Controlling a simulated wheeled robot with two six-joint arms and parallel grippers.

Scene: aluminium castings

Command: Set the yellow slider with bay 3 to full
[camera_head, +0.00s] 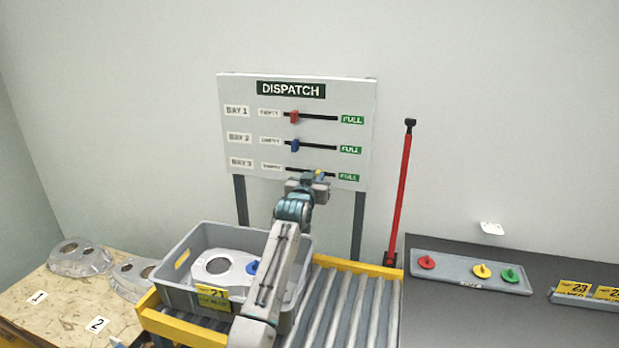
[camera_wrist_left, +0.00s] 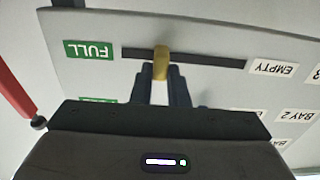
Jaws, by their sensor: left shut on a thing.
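The white DISPATCH board (camera_head: 350,105) has three horizontal slots, each with EMPTY at the left and FULL at the right. The yellow slider (camera_head: 319,172) is on the lowest slot, BAY 3, partly hidden by my gripper. My left gripper (camera_head: 314,178) is at the board, shut on this slider. In the left wrist view, which is upside down, the yellow slider (camera_wrist_left: 161,60) stands between my left fingertips (camera_wrist_left: 161,74). There it is nearer the FULL label (camera_wrist_left: 88,50) than the EMPTY label (camera_wrist_left: 273,68), with bare slot on both sides. My right gripper is not in view.
The red slider (camera_head: 294,117) and blue slider (camera_head: 295,145) are on the two upper slots. A grey crate (camera_head: 205,234) with a casting stands on the roller conveyor (camera_head: 335,308) below my arm. A red pole (camera_head: 400,190) stands right of the board.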

